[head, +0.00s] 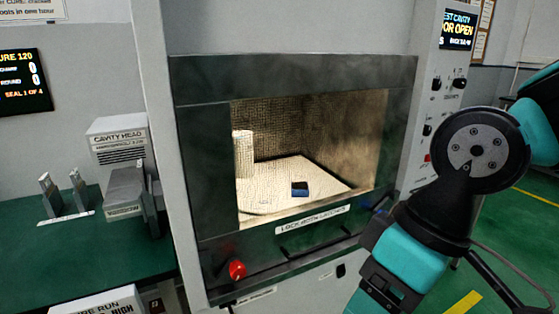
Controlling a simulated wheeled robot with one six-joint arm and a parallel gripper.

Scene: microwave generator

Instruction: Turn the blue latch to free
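The microwave generator's front frame (290,76) faces me in the head view, with a lit cavity in the middle. A small blue piece (381,203), which looks like the blue latch, sits at the lower right of the frame, beside my arm. My arm partly covers that corner, and I cannot tell how the latch is turned. A red knob-like latch (237,270) sits at the lower left. A label (311,220) about locking both latches is between them. My arm stands at the right, in front of the machine. Its fingers do not show.
Inside the cavity are a pale cylinder (243,154) and a small blue-and-dark block (300,189) on a light floor. A screen (458,30) at upper right reads door open. A green bench (90,245) with grey fixtures lies left. Green floor shows at right.

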